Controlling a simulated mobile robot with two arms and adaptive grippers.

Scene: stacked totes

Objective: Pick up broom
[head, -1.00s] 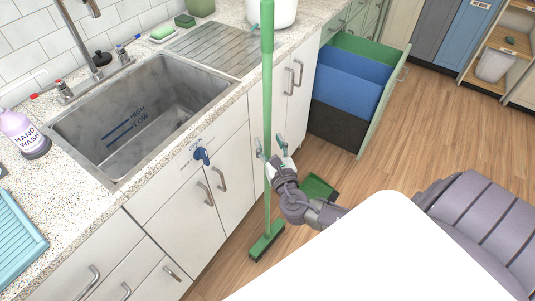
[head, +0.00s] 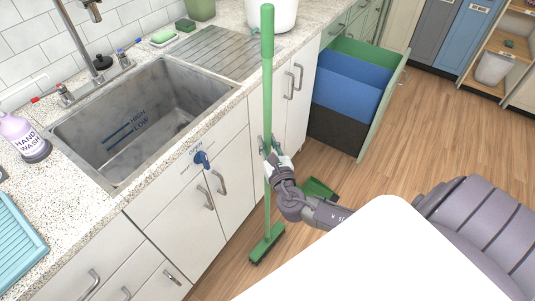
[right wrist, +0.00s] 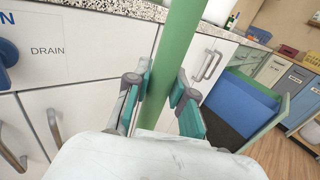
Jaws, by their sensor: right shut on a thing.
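The green broom (head: 267,95) stands nearly upright in front of the white cabinets. Its green head with dark bristles (head: 267,245) is at the floor. My right gripper (head: 268,146) is around the middle of the handle. In the right wrist view the handle (right wrist: 172,65) runs between the two teal-padded fingers of my right gripper (right wrist: 164,98), which is shut on it. My left gripper is not in view.
A sink (head: 140,118) is set in the speckled counter at left. An open drawer with blue and black bins (head: 345,90) juts out behind the broom. A green dustpan (head: 318,188) lies on the floor behind my right arm. Wooden floor is clear at right.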

